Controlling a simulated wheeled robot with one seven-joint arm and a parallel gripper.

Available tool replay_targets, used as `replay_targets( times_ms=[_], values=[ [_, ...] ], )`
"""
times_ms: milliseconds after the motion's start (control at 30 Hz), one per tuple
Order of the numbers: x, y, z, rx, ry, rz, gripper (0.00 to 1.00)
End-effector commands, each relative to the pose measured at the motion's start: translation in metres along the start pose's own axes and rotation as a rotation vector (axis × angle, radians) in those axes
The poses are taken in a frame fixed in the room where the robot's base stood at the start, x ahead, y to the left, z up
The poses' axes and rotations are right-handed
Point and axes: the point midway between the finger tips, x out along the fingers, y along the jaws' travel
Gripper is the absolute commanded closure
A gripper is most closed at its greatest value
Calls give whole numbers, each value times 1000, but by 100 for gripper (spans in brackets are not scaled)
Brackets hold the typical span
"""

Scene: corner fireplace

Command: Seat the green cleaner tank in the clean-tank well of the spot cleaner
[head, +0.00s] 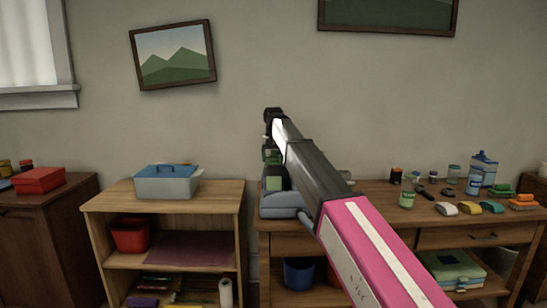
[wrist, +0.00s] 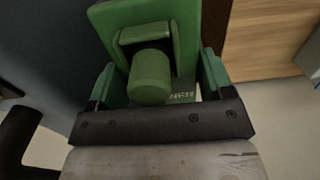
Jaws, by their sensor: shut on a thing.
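The green cleaner tank (head: 274,183) is upright in the head view, partly hidden behind my arm. The blue-grey spot cleaner (head: 282,200) stands on the desk just below it. My gripper (head: 271,153) is above the desk and shut on the tank's upper part. In the wrist view the tank's round green cap and raised body (wrist: 150,78) fill the middle, close in front of my gripper (wrist: 158,90). The clean-tank well and the tank's bottom are hidden, so I cannot tell whether the tank touches the cleaner.
The desk (head: 365,190) holds several jars, a blue bottle (head: 484,168) and coloured blocks to the right. A shelf unit (head: 218,197) with a lidded grey-blue box (head: 166,182) stands to the left. A dark cabinet (head: 50,235) with a red box (head: 39,180) is farther left.

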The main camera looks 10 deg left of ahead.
Motion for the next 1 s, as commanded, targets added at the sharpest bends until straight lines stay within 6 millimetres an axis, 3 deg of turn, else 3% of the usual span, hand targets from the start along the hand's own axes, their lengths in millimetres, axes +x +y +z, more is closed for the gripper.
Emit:
replay_targets(
  times_ms=[200,233,300,667,1000],
  values=[
    [2,0,0,0,1,0,88],
    [3,0,0,0,0,0,16],
    [3,0,0,0,0,0,0],
    [-2,0,0,0,1,0,0],
    [-47,0,-2,0,3,-1,0]
  ],
)
